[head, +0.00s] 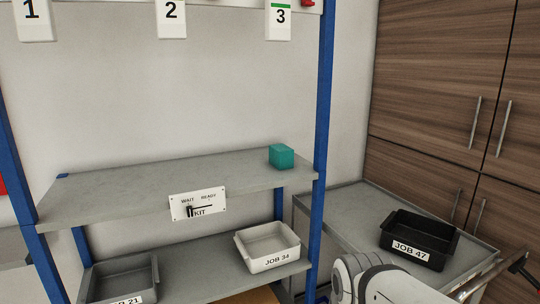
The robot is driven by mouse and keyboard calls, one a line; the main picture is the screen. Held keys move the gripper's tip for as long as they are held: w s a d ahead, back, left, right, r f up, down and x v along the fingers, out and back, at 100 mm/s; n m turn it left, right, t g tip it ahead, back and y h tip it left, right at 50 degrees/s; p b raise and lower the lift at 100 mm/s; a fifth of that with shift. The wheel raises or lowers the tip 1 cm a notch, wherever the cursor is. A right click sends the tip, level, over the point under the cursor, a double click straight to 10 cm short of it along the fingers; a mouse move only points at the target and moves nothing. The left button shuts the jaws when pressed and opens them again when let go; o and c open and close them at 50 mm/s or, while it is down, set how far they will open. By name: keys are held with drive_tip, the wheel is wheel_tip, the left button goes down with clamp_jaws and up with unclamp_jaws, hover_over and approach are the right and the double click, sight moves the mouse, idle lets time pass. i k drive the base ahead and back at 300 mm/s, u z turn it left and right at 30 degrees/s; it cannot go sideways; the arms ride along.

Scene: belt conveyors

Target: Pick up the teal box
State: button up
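The teal box (281,156) is a small cube standing on the upper grey shelf (130,191), near its right end beside the blue post. Nothing touches it. A light grey part of my arm shows at the bottom right, below and to the right of the box. My gripper cannot be made out with certainty in the head view.
A blue post (322,100) rises just right of the box. A WAIT/READY KIT sign (199,204) hangs on the shelf's front edge. The lower shelf holds a white JOB 34 tray (285,259) and a grey tray (97,288). A black JOB 47 tray (441,258) lies on a grey surface at right.

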sight(281, 156)
drive_tip(key=i, duration=0.9)
drive_tip(key=u, duration=0.05)
